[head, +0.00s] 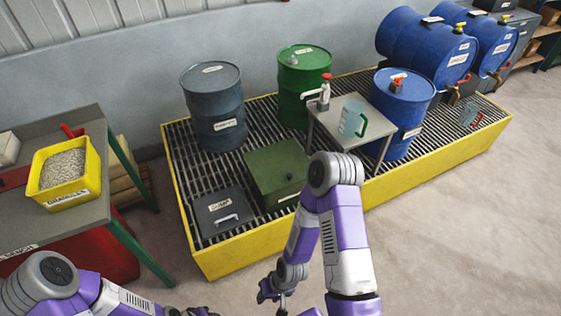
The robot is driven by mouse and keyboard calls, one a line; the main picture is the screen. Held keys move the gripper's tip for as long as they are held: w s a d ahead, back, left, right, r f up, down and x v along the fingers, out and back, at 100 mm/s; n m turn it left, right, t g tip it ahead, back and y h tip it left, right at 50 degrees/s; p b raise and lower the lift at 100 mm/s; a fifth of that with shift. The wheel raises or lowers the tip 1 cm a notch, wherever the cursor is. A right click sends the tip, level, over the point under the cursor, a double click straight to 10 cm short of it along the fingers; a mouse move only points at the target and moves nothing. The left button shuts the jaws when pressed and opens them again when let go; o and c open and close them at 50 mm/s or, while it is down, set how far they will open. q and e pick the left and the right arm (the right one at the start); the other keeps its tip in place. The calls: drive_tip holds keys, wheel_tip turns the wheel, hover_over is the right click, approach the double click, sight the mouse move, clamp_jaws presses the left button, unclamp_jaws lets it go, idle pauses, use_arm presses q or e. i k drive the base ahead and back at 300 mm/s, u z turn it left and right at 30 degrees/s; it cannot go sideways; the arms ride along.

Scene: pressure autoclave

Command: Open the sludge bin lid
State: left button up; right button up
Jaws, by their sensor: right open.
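The sludge bin (222,228) is a low dark grey box at the front left of the yellow-edged grating. Its lid (218,207) is flat and looks shut, with a pale label and a white bar handle (228,218) near the front edge. My right gripper (277,296) is open and low at the bottom middle, in front of the platform and apart from the bin. Its fingers are small and partly hidden by the wrist. My left arm (50,278) shows at the bottom left; its gripper fingers are not seen.
A green box (277,172) stands right beside the bin. Grey (213,105), green (303,88) and blue (402,112) drums and a small table (353,124) stand on the grating. A bench with a yellow granules tub (66,175) is at left. The floor at right is clear.

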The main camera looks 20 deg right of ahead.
sight(275, 167)
drive_tip(key=z, duration=0.6)
drive_tip(key=i, duration=1)
drive_tip(key=u, duration=0.45)
